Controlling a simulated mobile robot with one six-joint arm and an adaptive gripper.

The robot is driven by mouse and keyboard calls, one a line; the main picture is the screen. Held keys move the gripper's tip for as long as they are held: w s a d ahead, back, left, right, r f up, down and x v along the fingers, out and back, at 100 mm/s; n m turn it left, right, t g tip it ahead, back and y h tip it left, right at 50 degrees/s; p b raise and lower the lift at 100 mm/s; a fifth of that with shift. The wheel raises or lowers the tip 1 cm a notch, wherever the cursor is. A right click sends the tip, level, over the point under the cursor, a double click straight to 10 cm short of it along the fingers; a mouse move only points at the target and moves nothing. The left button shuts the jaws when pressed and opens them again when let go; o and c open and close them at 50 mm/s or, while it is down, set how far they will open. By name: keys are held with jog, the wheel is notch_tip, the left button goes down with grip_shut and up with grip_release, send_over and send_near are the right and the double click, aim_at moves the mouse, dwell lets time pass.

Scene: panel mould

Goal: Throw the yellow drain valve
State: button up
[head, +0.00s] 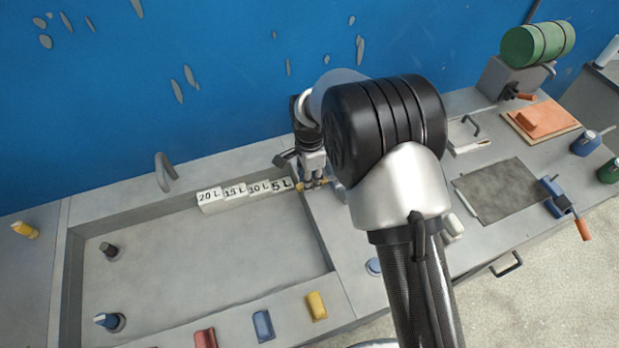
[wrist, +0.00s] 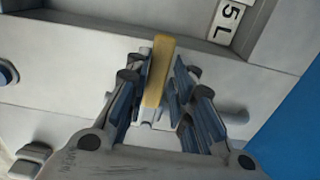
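The yellow drain valve has a flat, bar-like yellow handle. It shows in the wrist view (wrist: 157,72), between the finger pads of my gripper (wrist: 158,88). The pads lie close along both sides of the handle and look shut on it; its far end sticks out past them. In the head view my gripper (head: 313,180) points down at the ledge on the right of the sunken basin (head: 330,235). Only small yellow bits of the valve show around the fingers there. The valve's base is mostly hidden.
A row of white labels, 20 L to 5 L (head: 209,197), stands along the basin's back edge. A yellow block (head: 316,306) and a blue block (head: 263,326) lie on the front rim. Another yellow piece (head: 24,230) is far left. A blue wall (head: 200,80) stands close behind.

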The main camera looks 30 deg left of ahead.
jog(key=o, duration=0.3)
notch_tip(320, 180, up, 12)
dwell(0.7)
dwell(0.4)
